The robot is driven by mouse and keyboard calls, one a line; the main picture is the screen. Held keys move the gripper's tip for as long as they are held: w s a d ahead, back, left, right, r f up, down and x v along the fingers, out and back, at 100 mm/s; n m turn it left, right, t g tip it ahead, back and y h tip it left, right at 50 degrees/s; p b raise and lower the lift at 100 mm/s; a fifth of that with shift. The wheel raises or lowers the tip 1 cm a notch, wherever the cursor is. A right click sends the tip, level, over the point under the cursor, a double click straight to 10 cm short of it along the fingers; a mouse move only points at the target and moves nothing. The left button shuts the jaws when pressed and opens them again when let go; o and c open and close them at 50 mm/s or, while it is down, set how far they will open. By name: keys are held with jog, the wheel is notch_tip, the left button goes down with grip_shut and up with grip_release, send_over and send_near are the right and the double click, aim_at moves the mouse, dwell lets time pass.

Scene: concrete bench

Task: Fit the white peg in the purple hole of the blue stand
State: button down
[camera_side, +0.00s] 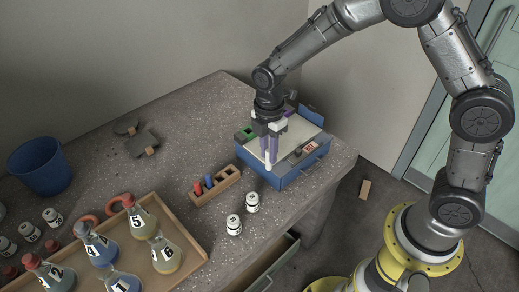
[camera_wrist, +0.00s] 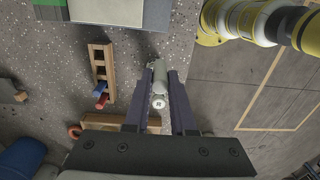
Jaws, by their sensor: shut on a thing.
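My gripper (camera_side: 268,150) points down over the blue stand (camera_side: 285,181), its dark purple fingers closed on the white peg (camera_side: 267,160). The peg hangs upright below the fingertips at the stand's near-left side in the side view. I cannot tell whether its lower end touches the stand. In the wrist view the peg (camera_wrist: 160,75) lies between the two fingers (camera_wrist: 160,80). The purple hole cannot be made out clearly; the gripper covers part of the top.
A wooden rack (camera_side: 206,195) with red and blue pegs stands left of the stand. Two white jars (camera_side: 252,202) (camera_side: 234,225) stand in front. A wooden tray (camera_side: 190,240) of numbered flasks and a blue bin (camera_side: 41,168) are farther left. The bench's right edge is close to the stand.

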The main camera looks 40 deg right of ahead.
jog(key=w+d+r+m, duration=0.1)
jog(key=w+d+r, duration=0.25)
jog(key=w, duration=0.25)
jog(key=w+d+r, duration=0.3)
jog(key=w+d, duration=0.1)
jog(key=w, duration=0.2)
jog(key=w+d+m, duration=0.2)
jog(key=w+d, duration=0.3)
jog(key=d, duration=0.4)
jog(key=d+f+m, duration=0.1)
jog(key=d+f, duration=0.7)
jog(key=shift+w+d+f, duration=0.35)
jog(key=shift+f, duration=0.05)
jog(key=shift+f, duration=1.85)
jog(key=c, duration=0.7)
grip_release()
jog(key=shift+r, duration=0.1)
